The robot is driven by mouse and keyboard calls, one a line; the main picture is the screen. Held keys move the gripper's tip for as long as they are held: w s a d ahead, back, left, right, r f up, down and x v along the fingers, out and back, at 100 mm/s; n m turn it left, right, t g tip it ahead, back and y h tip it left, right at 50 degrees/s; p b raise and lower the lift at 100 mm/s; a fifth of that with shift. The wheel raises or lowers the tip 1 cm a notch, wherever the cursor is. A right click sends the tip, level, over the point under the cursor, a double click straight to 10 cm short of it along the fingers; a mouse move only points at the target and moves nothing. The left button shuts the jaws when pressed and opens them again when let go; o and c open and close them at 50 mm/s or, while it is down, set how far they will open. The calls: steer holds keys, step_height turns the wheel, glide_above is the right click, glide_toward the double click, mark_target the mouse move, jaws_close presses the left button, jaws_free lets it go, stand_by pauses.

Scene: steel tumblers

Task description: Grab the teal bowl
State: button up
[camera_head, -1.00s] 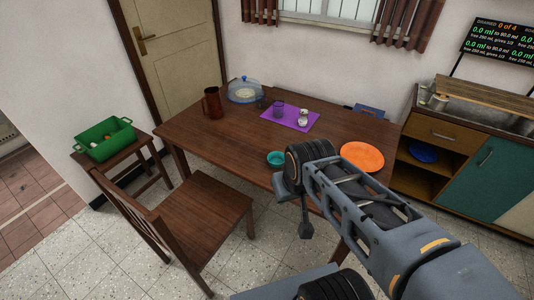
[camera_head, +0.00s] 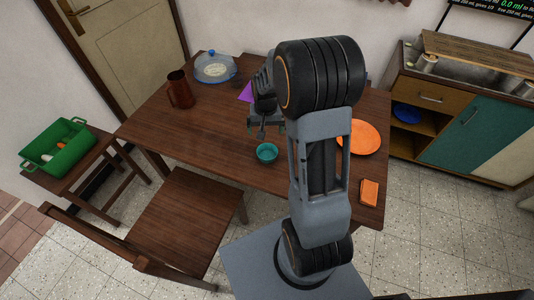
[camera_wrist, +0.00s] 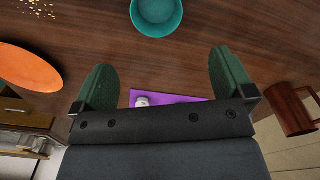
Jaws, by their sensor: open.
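The teal bowl (camera_head: 267,153) stands upright on the brown wooden table (camera_head: 205,128), near its front edge. In the wrist view the bowl (camera_wrist: 157,16) is at the top, cut off by the picture's edge, and looks empty. My gripper (camera_head: 267,131) hangs over the table, just behind the bowl in the head view. In the wrist view its two green fingers are wide apart, with nothing between them (camera_wrist: 160,78). The bowl lies beyond the fingertips, apart from them.
An orange plate (camera_head: 361,137) and an orange block (camera_head: 369,192) lie right of the bowl. A brown mug (camera_head: 180,90) and a clear blue-rimmed dome (camera_head: 215,68) stand at the back left. A purple mat (camera_wrist: 175,99) is partly hidden by my arm. A wooden chair (camera_head: 187,220) stands in front.

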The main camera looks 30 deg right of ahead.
glide_above(267, 156)
step_height(267, 156, down, 9)
steer(key=shift+f+p, duration=0.2)
steer(key=shift+p, duration=0.1)
steer(key=shift+s+f+p, duration=0.1)
steer(key=shift+f+p, duration=0.55)
steer(key=shift+f, duration=2.4)
steer(key=shift+c, duration=0.5)
steer(key=c, duration=0.7)
steer(key=shift+o, duration=0.2)
steer(key=shift+r, duration=0.1)
